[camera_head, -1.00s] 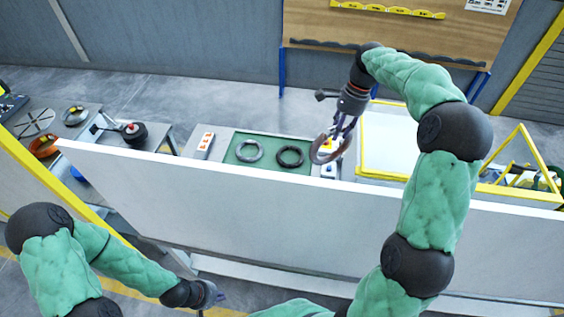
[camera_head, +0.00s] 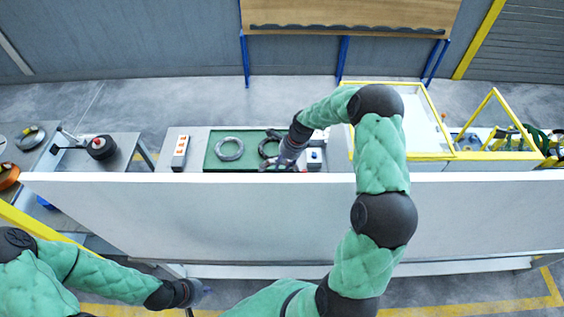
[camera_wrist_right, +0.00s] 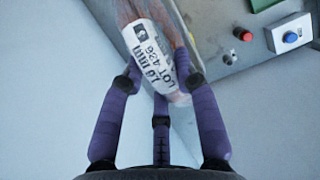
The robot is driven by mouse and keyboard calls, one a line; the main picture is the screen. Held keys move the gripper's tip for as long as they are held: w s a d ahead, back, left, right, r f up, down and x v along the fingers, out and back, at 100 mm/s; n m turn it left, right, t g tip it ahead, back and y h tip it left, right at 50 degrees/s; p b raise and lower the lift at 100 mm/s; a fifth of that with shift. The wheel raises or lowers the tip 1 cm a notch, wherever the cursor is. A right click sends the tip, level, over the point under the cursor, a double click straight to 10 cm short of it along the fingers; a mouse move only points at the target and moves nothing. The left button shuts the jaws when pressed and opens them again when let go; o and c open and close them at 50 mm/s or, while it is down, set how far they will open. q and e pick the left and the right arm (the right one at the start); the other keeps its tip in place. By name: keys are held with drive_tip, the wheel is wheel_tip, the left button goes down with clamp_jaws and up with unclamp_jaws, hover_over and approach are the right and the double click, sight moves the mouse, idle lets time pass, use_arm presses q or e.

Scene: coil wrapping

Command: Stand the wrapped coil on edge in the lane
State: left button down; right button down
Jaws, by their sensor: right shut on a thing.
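My right gripper (camera_head: 276,164) is just behind the long white panel, by the near edge of the green mat. In the right wrist view its purple fingers (camera_wrist_right: 160,88) are shut on the wrapped coil (camera_wrist_right: 125,12), whose clear film and white printed label face the camera. In the head view I cannot make the held coil out behind the panel and gripper. My left gripper (camera_head: 202,291) is low at the left, in front of the panel, far from the coil; its fingers are too small to read. I cannot identify the lane.
A grey coil (camera_head: 229,149) and a dark coil (camera_head: 266,147), partly hidden by my arm, lie on the green mat (camera_head: 215,165). A button box (camera_head: 314,157) stands right of the mat. The white panel (camera_head: 130,203) runs along the front. A yellow-framed enclosure (camera_head: 425,157) is at right.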

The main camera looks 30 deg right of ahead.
drive_tip(key=shift+w+a, duration=0.15)
drive_tip(key=shift+w, duration=0.05)
drive_tip(key=shift+f+b, duration=2.85)
drive_tip(key=shift+f, duration=1.4)
drive_tip(key=shift+f+b, duration=0.4)
drive_tip(key=shift+f, duration=0.15)
drive_tip(key=c, duration=0.9)
unclamp_jaws()
drive_tip(key=shift+o, duration=0.3)
drive_tip(key=shift+s, duration=0.1)
drive_tip(key=shift+f, duration=0.1)
drive_tip(key=v, duration=1.2)
